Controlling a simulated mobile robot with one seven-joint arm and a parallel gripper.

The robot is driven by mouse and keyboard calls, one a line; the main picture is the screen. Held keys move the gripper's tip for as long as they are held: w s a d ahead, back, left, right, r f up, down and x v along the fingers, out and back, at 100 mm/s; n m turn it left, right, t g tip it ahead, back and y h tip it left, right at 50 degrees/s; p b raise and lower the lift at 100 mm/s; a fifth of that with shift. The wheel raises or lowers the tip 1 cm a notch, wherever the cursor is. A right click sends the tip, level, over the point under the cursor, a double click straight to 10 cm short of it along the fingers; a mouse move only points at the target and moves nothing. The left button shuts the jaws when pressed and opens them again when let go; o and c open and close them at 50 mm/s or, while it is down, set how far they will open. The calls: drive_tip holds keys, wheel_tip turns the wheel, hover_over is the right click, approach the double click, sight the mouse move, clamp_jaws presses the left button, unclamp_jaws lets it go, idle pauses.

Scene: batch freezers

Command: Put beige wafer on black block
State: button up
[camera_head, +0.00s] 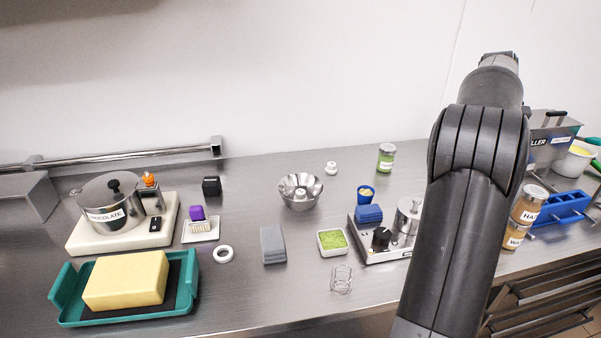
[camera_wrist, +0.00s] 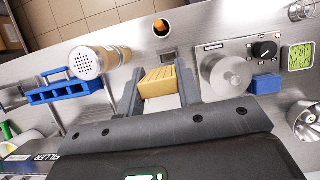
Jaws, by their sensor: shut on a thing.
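The beige wafer (camera_wrist: 159,80) is a small yellow-tan block with grooves on one face. In the wrist view it sits between the two fingers of my gripper (camera_wrist: 160,84), which is shut on it. In the head view the gripper and the wafer are hidden behind my arm. A small black block (camera_head: 211,186) stands on the steel counter at the left of the head view, near the wall and apart from the gripper. It does not show in the wrist view.
A fluted metal bowl (camera_head: 300,191) stands in mid-counter. In the wrist view, a jar (camera_wrist: 100,60) and a blue rack (camera_wrist: 62,93) are left of the gripper.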

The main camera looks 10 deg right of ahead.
drive_tip(key=w+a+f+n+t+h, duration=0.1)
drive_tip(key=w+a+n+h, duration=0.2)
drive_tip(key=w+a+n, duration=0.8)
drive_tip(key=n+t+y, duration=0.1)
drive_tip(key=n+t, duration=0.7)
drive_tip(key=n, duration=1.2)
hover_over(210, 180)
wheel_tip(210, 180, down, 11)
drive_tip(key=shift+f, duration=2.2)
drive_tip(key=shift+f, duration=0.1)
